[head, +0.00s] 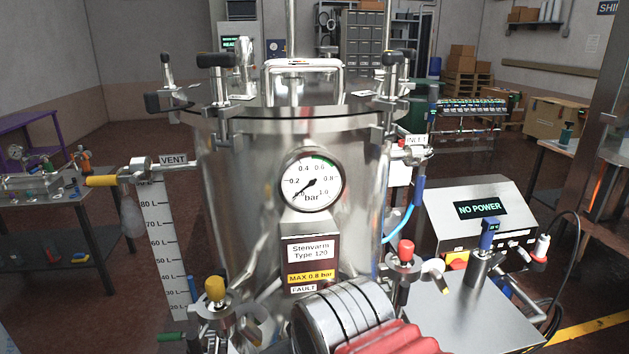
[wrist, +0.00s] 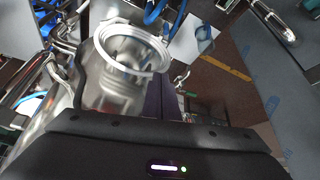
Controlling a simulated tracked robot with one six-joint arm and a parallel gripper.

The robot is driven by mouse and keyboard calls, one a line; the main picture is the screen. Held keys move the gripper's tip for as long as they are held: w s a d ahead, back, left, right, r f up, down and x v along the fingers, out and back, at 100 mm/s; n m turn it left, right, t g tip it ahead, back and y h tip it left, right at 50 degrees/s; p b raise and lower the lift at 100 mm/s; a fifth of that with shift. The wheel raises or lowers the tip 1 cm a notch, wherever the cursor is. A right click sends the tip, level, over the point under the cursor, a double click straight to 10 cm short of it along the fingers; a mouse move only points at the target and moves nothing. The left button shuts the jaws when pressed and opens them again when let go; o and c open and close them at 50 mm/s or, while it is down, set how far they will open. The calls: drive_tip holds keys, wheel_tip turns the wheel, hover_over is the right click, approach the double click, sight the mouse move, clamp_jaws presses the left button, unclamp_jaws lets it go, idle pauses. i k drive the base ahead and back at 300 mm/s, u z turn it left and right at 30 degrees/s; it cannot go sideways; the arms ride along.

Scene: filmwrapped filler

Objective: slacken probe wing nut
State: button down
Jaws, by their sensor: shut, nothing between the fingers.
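No wing nut or probe can be made out with certainty in either view. A steel vessel (head: 228,185) labelled Stenvarm Type 120 stands in the centre of the head view. Clamps with black knobs, one at the front left (head: 216,60) and one at the front right (head: 393,60), hold its lid (head: 270,95). Its round gauge (head: 314,181) reads in bar. The dark housing of my gripper (wrist: 160,150) fills the bottom of the wrist view. A blurred metal ring (wrist: 132,48) lies beyond the housing.
A yellow-topped fitting (head: 215,290) and a red-topped one (head: 405,252) stand low in front of the vessel. A control box (head: 480,215) reading NO POWER and a blue hose (head: 400,222) stand right.

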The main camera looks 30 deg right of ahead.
sight(438, 278)
drive_tip(key=k, duration=0.5)
drive_tip(key=z, duration=0.6)
drive_tip(key=i, duration=0.4)
drive_tip(key=z, duration=0.45)
